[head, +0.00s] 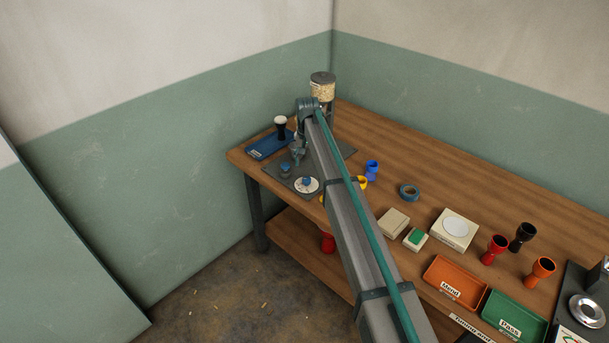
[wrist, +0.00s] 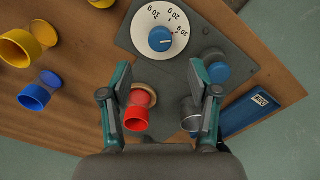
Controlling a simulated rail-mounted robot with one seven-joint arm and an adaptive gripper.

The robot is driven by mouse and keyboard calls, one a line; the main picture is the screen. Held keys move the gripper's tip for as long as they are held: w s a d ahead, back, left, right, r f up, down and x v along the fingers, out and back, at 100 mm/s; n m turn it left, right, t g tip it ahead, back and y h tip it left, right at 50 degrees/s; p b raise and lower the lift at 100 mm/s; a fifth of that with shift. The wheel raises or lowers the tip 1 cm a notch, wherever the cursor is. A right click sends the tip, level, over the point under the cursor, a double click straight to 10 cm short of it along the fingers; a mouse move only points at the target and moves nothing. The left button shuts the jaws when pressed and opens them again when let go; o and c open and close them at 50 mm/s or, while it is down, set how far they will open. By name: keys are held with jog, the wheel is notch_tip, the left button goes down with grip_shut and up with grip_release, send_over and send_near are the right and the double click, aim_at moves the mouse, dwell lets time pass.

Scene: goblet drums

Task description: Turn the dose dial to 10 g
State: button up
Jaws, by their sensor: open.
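The dose dial (head: 307,185) is a white disc with a blue knob, on a grey plate at the table's left end. In the wrist view the dial (wrist: 160,39) is at the top centre. Its printed gram marks run along the upper and right edge. The knob's white line seems to point right, near the 30 g mark; it is small. My gripper (wrist: 160,84) is open and empty, with the dial ahead of its fingertips in that view. In the head view my gripper (head: 298,154) is above the grey plate, apart from the dial.
A blue button (wrist: 215,66) sits beside the dial. A red goblet (wrist: 136,117) and a metal cup (wrist: 191,117) show between the fingers. A blue tray (head: 262,149) is behind; a grain hopper (head: 322,86) stands at the back. Yellow and blue goblets (head: 371,168) stand right.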

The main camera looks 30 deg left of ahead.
aim_at(307, 178)
notch_tip(307, 178, down, 8)
jog(key=p, duration=0.2)
jog(key=shift+p, duration=0.3)
jog(key=shift+c, duration=0.4)
jog(key=c, duration=1.1)
